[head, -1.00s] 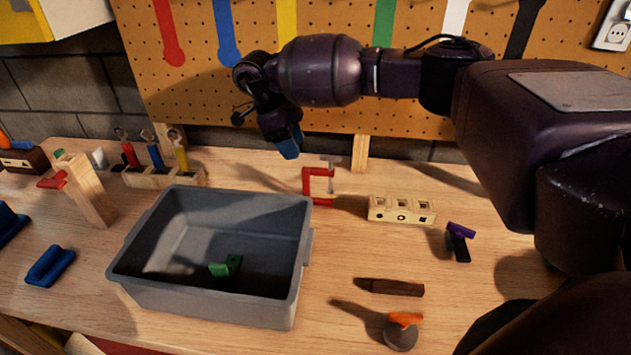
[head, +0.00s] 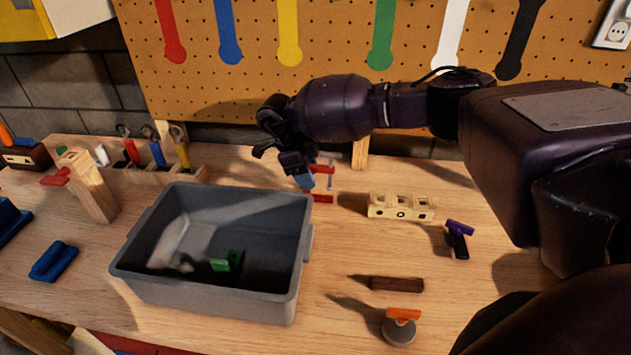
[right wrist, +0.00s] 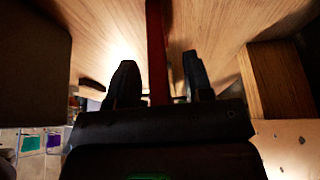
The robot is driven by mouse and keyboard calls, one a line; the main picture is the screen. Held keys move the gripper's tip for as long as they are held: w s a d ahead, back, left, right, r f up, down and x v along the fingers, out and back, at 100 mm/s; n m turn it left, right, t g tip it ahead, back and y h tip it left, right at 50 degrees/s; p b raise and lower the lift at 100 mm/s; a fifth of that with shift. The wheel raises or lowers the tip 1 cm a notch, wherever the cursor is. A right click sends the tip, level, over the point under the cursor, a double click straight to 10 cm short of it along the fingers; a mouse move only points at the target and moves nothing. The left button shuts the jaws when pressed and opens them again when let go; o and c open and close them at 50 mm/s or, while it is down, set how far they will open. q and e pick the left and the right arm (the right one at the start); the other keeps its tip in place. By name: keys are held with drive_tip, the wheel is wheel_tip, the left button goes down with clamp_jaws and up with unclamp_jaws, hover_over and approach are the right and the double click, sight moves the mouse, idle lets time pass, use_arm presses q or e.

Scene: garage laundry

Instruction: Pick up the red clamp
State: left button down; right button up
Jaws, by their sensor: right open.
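The red clamp (head: 323,198) stands upright on the wooden workbench, just behind the right rear corner of the grey bin. My right gripper (head: 305,182) is down at the clamp and hides part of its left side in the head view. In the right wrist view, a red bar of the clamp (right wrist: 156,50) runs between the two open fingers (right wrist: 158,85), with a gap visible on each side. Whether either finger touches it I cannot tell. My left gripper is not in view.
The grey bin (head: 205,293) holds a green object (head: 228,262). A pale wooden block with holes (head: 400,207) stands right of the clamp. A purple-and-black tool (head: 458,238), a dark brown bar (head: 396,284) and an orange-topped scraper (head: 401,325) lie nearer. The pegboard (head: 340,40) rises behind.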

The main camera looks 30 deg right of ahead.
clamp_jaws()
drive_tip(key=shift+r, duration=0.1)
wheel_tip(320, 180, up, 20)
idle(0.7)
